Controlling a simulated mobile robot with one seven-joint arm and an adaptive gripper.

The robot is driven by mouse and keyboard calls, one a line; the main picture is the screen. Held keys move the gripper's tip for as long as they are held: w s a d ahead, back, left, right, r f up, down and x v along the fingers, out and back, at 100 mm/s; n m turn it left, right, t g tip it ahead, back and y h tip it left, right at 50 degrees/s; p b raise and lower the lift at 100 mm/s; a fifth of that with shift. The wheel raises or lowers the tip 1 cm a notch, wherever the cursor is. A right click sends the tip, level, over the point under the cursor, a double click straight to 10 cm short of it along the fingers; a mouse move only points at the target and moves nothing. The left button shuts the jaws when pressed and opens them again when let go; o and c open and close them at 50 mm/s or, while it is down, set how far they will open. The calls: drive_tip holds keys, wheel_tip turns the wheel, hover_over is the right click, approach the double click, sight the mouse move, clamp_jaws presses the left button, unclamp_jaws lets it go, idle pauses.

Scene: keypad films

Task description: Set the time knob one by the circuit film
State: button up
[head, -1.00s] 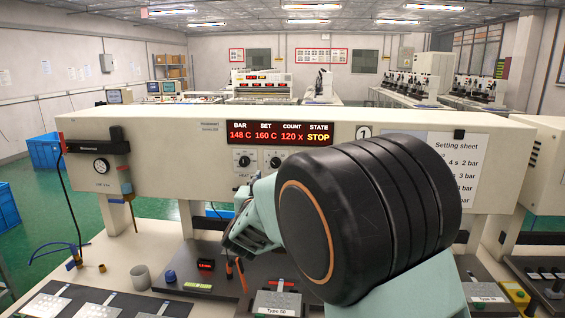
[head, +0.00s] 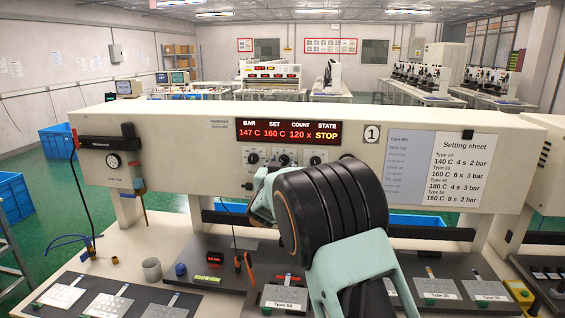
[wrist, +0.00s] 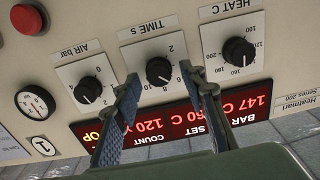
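The time knob (wrist: 158,71) is black on a white square dial marked TIME s in the wrist view. The dial also shows in the head view (head: 283,156), the middle of three. My gripper (wrist: 160,75) is open. Its two fingers stand on either side of the time knob, apparently with gaps. In the head view the fingertips are hidden behind my arm. The setting sheet (head: 459,166) lists Type 50 as 160 C, 8 s, 2 bar. A block labelled Type 50 (head: 284,304) lies on the dark bench plate; I cannot tell whether it holds the circuit film.
The heat knob (wrist: 238,51) and air knob (wrist: 87,90) sit close on either side. The red display (head: 285,132) reads 147 C, 160 C, 120 x, STOP. A red button (wrist: 27,18) and a gauge (wrist: 31,103) are beyond the air dial. Keypad sheets (head: 62,295) lie front left.

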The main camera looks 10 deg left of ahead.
clamp_jaws()
drive_tip(key=shift+f+m+b, duration=0.15)
drive_tip(key=shift+m+b, duration=0.15)
drive_tip(key=shift+b, duration=0.35)
drive_tip(key=shift+d+f+m+b, duration=0.1)
drive_tip(key=shift+m+b, duration=0.2)
drive_tip(key=shift+b, duration=0.15)
drive_tip(key=m+b, duration=0.2)
drive_tip(key=b, duration=0.1)
drive_tip(key=m+b, duration=0.4)
drive_tip(key=m, duration=0.1)
drive_tip(key=shift+d+m+b, duration=0.1)
drive_tip(key=shift+m+b, duration=0.2)
